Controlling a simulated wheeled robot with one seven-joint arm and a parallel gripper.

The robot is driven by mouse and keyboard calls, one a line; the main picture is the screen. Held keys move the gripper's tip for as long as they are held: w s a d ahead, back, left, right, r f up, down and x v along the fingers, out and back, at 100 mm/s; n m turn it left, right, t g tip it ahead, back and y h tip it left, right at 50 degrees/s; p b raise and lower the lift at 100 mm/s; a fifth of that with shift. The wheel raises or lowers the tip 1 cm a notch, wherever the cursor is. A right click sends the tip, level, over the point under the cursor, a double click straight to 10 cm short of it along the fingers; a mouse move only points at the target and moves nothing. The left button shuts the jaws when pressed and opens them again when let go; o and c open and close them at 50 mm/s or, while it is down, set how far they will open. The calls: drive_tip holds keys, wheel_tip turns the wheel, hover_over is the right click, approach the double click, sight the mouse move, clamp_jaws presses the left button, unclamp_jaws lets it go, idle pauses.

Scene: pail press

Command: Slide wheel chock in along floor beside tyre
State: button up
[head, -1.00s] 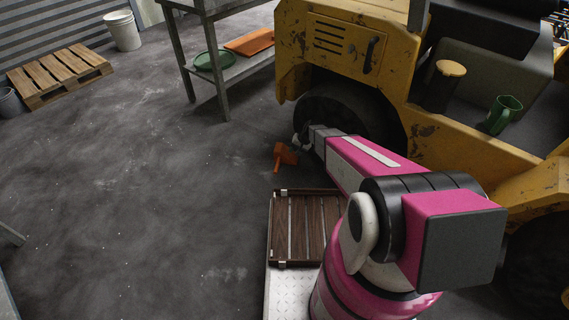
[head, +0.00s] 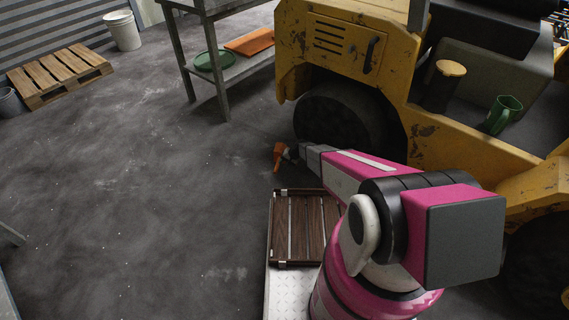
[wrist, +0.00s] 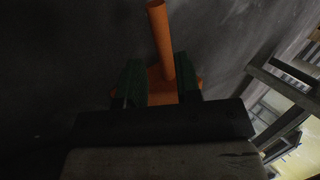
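The orange wheel chock (head: 279,155) is on the dark floor, left of the truck's tyre (head: 345,112) and apart from it. Its bar-like handle stands out from the body. My gripper (head: 291,152) is at the chock's right side and hides part of it. In the wrist view the chock's handle (wrist: 161,40) runs up between my two green fingers (wrist: 160,82). A gap shows beside the handle, so the fingers look open around it. The chock's body is partly hidden behind the fingers.
The yellow truck (head: 345,40) stands at the right. A metal workbench (head: 222,95) stands behind. Open floor lies to the left, with a pallet (head: 60,75) and a white bucket (head: 124,32) far off.

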sight(277, 168)
drive_tip(key=x, duration=1)
drive_tip(key=shift+a+f, duration=0.2)
drive_tip(key=shift+f, duration=0.1)
clamp_jaws()
